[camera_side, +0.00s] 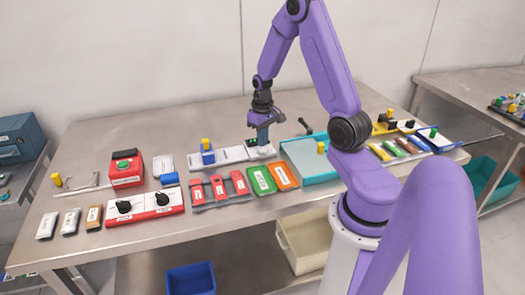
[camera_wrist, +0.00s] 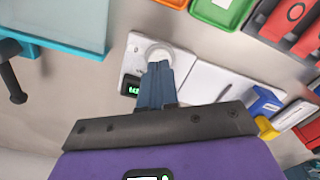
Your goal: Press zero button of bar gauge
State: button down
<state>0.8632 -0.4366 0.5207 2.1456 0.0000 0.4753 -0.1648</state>
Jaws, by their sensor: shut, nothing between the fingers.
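The bar gauge is a long white strip (camera_side: 232,154) on the steel table. Its right end carries a white unit (camera_side: 262,152), also in the wrist view (camera_wrist: 137,59), with a small green-lit display (camera_wrist: 130,88) and a round pale button (camera_wrist: 158,50). A blue block with a yellow knob (camera_side: 207,153) sits toward the left end; it also shows in the wrist view (camera_wrist: 264,103). My gripper (camera_side: 263,142) points down over the unit, shut and empty. In the wrist view its fingertips (camera_wrist: 160,66) overlap the button's edge; I cannot tell whether they touch it.
A red box with a green button (camera_side: 126,170) stands left.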

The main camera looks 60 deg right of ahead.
aim_at(262, 150)
jog(key=shift+f, duration=0.9)
dwell(0.6)
jog(key=shift+r, duration=3)
jog(key=shift+a, duration=0.1)
jog(key=s+a+r+n, duration=0.2)
jog(key=a+r+n, duration=0.15)
jog(key=a, duration=0.65)
jog(key=s+a+r+n, duration=0.2)
jog(key=a+n, duration=0.2)
jog(key=a, duration=0.5)
jog(key=s+a+r+n, duration=0.2)
jog(key=s+a+n, duration=0.2)
jog(key=s, duration=0.4)
jog(key=s+a+r+n, duration=0.2)
jog(key=s+a+n, duration=0.2)
jog(key=s, duration=0.5)
jog(key=shift+a, duration=0.65)
